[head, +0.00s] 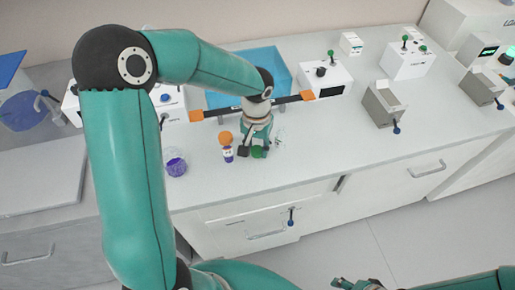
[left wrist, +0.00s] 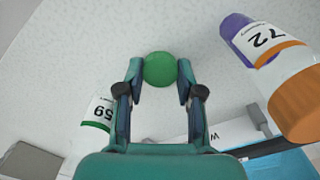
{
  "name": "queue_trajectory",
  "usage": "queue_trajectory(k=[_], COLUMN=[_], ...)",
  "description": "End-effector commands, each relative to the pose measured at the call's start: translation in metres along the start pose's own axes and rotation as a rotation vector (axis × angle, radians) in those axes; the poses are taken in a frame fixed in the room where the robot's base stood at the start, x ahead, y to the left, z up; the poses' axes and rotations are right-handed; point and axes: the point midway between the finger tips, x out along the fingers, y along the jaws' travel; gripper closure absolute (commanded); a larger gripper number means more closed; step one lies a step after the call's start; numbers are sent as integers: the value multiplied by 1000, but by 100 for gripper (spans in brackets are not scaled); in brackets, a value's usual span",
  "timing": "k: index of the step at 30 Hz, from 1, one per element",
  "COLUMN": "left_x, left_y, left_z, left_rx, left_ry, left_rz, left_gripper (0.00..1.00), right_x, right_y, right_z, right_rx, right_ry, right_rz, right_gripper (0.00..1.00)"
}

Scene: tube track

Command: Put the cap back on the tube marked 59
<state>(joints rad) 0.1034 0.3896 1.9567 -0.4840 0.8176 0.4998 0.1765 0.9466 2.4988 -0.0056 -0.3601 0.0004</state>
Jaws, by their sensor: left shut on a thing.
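My left gripper (head: 251,154) is shut on a green cap (left wrist: 160,69), low over the bench top. The cap also shows in the head view (head: 259,152). The tube marked 59 (left wrist: 98,112) has a white label and a green band, and is partly hidden behind a finger in the left wrist view. A clear shape just right of the gripper in the head view (head: 280,137) looks like it, but its label is unreadable there. My right gripper (head: 356,284) is at the bottom edge of the head view; its jaws are unclear.
A tube marked 72 (left wrist: 257,38) with an orange cap stands left of my left gripper in the head view (head: 227,153). A purple vessel (head: 175,164) is further left. A blue tray (head: 280,60) and a white device (head: 322,75) are behind.

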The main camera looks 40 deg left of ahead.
Motion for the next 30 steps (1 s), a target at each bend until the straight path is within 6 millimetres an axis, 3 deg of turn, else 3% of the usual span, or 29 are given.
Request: queue_trajectory(k=[8, 21, 30], left_x=[-40, -152, -189], left_y=[0, 0, 0], left_z=[-1, -1, 0], left_rx=[-1, -1, -1], left_ry=[6, 4, 0], left_rz=[1, 0, -1], left_gripper=[74, 74, 74], right_x=[-1, -7, -10], right_y=[0, -2, -4], right_z=[0, 0, 0], right_rx=[0, 0, 0], right_ry=[0, 0, 0], right_rz=[0, 0, 0], right_gripper=[45, 45, 45])
